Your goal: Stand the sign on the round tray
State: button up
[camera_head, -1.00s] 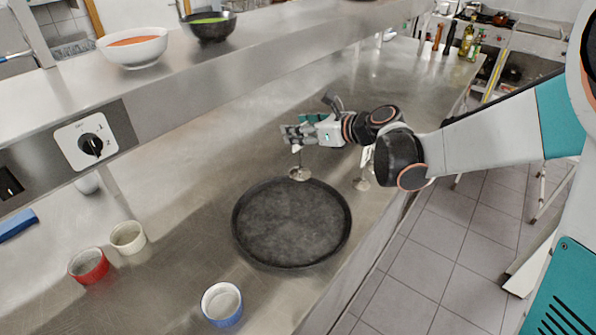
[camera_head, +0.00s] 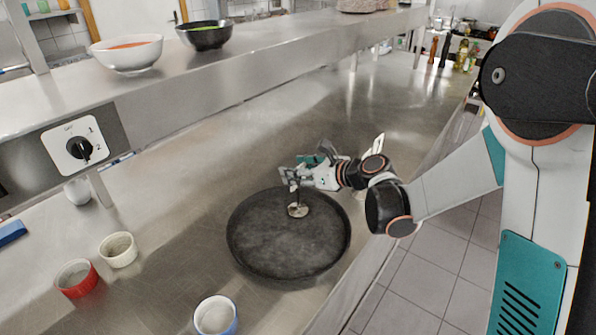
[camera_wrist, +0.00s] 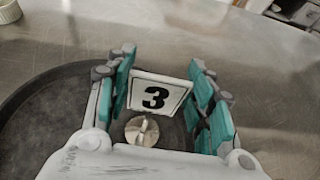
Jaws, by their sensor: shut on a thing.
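The round tray (camera_head: 285,250) is dark, with a low rim, and lies on the steel counter; part of it also shows at the left of the wrist view (camera_wrist: 30,125). My gripper (camera_head: 289,178) is over its far side, shut on the sign. The sign is a white card with a black 3 (camera_wrist: 157,96) on a round metal base (camera_head: 297,210). The card sits between my teal-padded fingers in the wrist view. The base appears over the tray's far part, inside the rim; I cannot tell whether it touches the tray. My gripper hides much of the sign in the head view.
A red ramekin (camera_head: 76,280), a cream ramekin (camera_head: 118,250) and a blue ramekin (camera_head: 215,318) stand left and near. A white card (camera_head: 378,146) shows behind my arm. A shelf with two bowls (camera_head: 127,55) runs above the counter. Bottles (camera_head: 465,55) stand far right.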

jog(key=shift+f, duration=0.2)
jog(key=o, duration=1.5)
jog(key=shift+r, duration=0.1)
jog(key=shift+c, duration=0.2)
jog(key=shift+r, duration=0.1)
jog(key=shift+s+d+r, duration=0.1)
jog(key=shift+d+r, duration=0.1)
jog(key=s+d+r+n+h+p, duration=0.1)
jog(key=s+d+r+n+h, duration=0.1)
jog(key=s+d+n, duration=0.4)
jog(key=s+d+r+n+g+h, duration=0.1)
jog(key=s+d+r+n+h, duration=0.2)
jog(key=s+d+n, duration=0.3)
jog(key=s+d+r+n+h+p, duration=0.1)
jog(key=s+d+n+h, duration=0.4)
jog(key=s+n, duration=0.9)
jog(key=s+d+r, duration=0.1)
jog(key=s, duration=0.4)
jog(key=shift+s+d+r+g+p, duration=0.15)
jog(key=shift+d+r+g+p, duration=0.15)
jog(key=shift+r+g, duration=0.1)
